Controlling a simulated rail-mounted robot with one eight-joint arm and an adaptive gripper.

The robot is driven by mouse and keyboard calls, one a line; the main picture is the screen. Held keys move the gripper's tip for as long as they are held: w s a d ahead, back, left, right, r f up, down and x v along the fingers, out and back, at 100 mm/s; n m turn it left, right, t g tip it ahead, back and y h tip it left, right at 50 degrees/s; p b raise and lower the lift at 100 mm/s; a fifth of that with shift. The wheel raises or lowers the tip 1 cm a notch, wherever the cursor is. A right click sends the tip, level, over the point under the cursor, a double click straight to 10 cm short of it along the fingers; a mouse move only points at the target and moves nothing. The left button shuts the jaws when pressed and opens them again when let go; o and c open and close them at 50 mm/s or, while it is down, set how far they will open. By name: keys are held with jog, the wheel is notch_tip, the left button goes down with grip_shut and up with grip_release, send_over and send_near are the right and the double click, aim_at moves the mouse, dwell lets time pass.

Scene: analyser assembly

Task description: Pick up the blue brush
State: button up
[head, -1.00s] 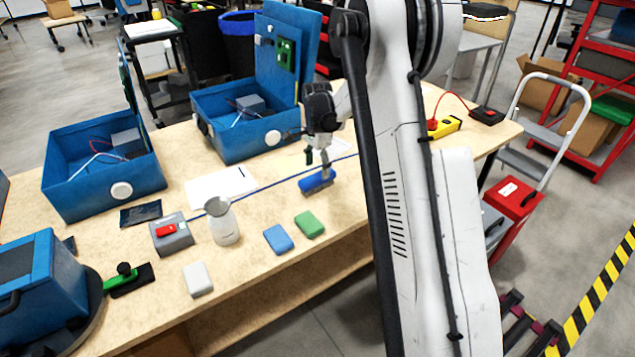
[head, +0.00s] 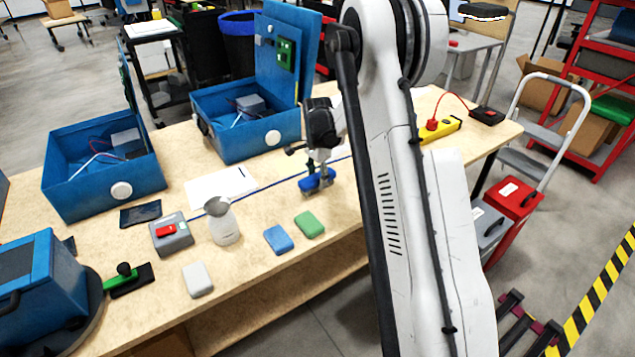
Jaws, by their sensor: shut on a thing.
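The blue brush (head: 318,183) is near the middle of the wooden table, behind the green sponge. My gripper (head: 315,172) points down at it and is shut on it; the fingers partly cover the brush. The brush is at or very near the table surface; I cannot tell whether there is a gap under it.
A green sponge (head: 309,224), a blue sponge (head: 278,239) and a grey-white block (head: 198,279) lie in front. An open blue case (head: 228,144) stands behind my gripper. A yellow tool (head: 440,129) lies right of my arm.

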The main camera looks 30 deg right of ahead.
aim_at(318, 175)
jog(key=shift+r, duration=0.1)
jog(key=shift+r, duration=0.45)
notch_tip(318, 175, up, 3)
jog(key=shift+f, duration=0.15)
jog(key=s+a+r, duration=0.5)
jog(key=a+r, duration=0.2)
jog(key=a, duration=0.3)
jog(key=shift+a+r, duration=0.15)
jog(key=shift+a, duration=0.1)
